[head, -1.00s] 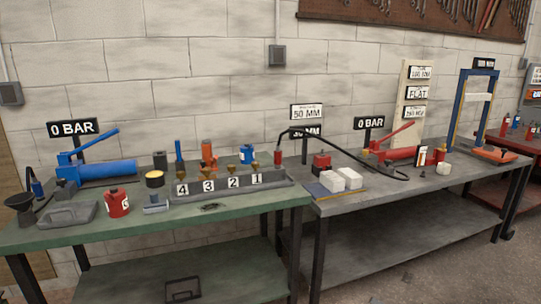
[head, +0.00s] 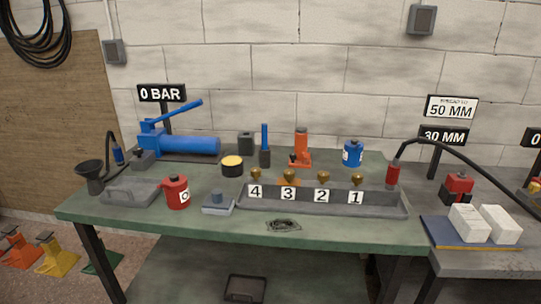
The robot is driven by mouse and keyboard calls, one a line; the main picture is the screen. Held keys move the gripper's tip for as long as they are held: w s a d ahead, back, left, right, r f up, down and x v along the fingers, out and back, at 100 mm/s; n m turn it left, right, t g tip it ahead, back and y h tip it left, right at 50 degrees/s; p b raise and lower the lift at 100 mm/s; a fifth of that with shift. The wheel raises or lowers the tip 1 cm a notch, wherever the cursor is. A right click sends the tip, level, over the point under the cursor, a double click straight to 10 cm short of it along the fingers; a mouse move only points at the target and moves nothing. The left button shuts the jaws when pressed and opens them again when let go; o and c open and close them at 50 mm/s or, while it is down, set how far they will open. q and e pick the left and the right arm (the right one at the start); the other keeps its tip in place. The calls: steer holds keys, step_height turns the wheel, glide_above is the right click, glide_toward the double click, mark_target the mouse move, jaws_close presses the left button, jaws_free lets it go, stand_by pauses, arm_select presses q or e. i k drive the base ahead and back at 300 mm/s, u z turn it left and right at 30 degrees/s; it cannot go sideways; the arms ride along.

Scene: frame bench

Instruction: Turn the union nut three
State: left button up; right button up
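A grey block (head: 322,209) on the green bench carries white labels reading 4, 3, 2 and 1 from left to right. A small brass fitting stands behind each label. The one behind label 3 (head: 288,193) is the brass union nut three (head: 289,175), with an orange patch beside it. The brass fitting of label 4 (head: 256,173) is to its left and that of label 2 (head: 323,177) to its right. Neither of my grippers shows in the head view.
A blue hand pump (head: 180,144) with a 0 BAR sign (head: 162,93) stands at the back left. A red can (head: 177,192), grey tray (head: 133,191) and dark rag (head: 283,225) lie nearer the front. A black hose (head: 450,148) arches at right from a red coupling (head: 393,174).

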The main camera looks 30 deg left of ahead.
mark_target(289, 175)
steer(key=u, duration=0.85)
steer(key=i, duration=0.8)
steer(key=u, duration=0.85)
